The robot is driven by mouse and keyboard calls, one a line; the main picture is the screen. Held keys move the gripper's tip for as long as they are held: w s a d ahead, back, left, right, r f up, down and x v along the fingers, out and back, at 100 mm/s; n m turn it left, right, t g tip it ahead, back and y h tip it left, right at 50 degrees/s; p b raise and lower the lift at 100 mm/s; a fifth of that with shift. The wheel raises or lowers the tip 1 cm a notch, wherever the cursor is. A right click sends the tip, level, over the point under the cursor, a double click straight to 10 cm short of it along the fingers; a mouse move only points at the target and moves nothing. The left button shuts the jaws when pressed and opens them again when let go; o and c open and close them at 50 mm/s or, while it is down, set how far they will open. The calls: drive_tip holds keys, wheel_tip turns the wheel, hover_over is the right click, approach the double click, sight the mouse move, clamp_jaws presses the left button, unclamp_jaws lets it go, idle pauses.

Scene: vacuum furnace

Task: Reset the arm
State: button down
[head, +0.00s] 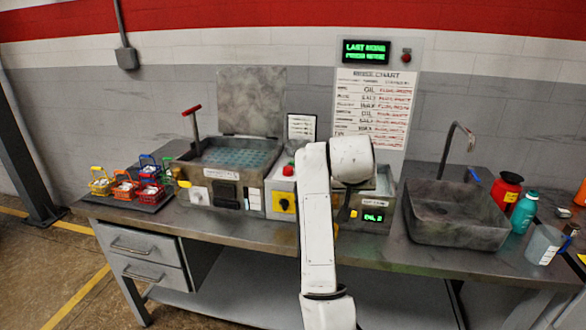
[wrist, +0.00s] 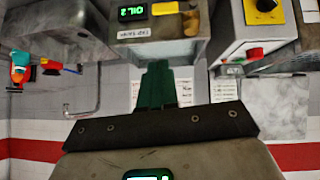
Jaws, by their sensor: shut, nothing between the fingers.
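My white arm (head: 318,215) rises from the bottom of the head view and bends at the top, in front of the bench machines. In the wrist view my gripper (wrist: 157,66) shows as green fingers close together, with nothing between them, beyond a dark bracket. The fingers point toward the machine with the green "OIL 2" display (wrist: 133,13); I cannot tell the gap. In the head view the gripper is mostly hidden by the arm, and that display (head: 373,217) shows right of the arm.
The bench (head: 240,232) holds a lidded tank (head: 226,190), a sink (head: 455,222) with a tap, and red and teal bottles (head: 524,212) at right. Small coloured baskets (head: 125,190) stand on a dark tray at left. A rinse chart (head: 372,112) hangs on the wall.

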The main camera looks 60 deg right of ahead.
drive_tip(key=s+a+f+n+y, duration=0.2)
drive_tip(key=a+f+n+y, duration=0.35)
drive_tip(key=a+f, duration=1.2)
drive_tip(key=s+a+f+n+y, duration=0.1)
drive_tip(key=s+a+f+n, duration=0.2)
drive_tip(key=s+a+f, duration=0.3)
drive_tip(key=s+a+f+n+g+y, duration=0.1)
drive_tip(key=s+a+f+n, duration=0.3)
drive_tip(key=a, duration=0.7)
drive_tip(key=s+f+y, duration=0.1)
drive_tip(key=s+f, duration=0.1)
drive_tip(key=s, duration=0.2)
drive_tip(key=shift+s+g, duration=0.2)
drive_tip(key=shift+g, duration=0.1)
drive_tip(key=shift+d, duration=0.1)
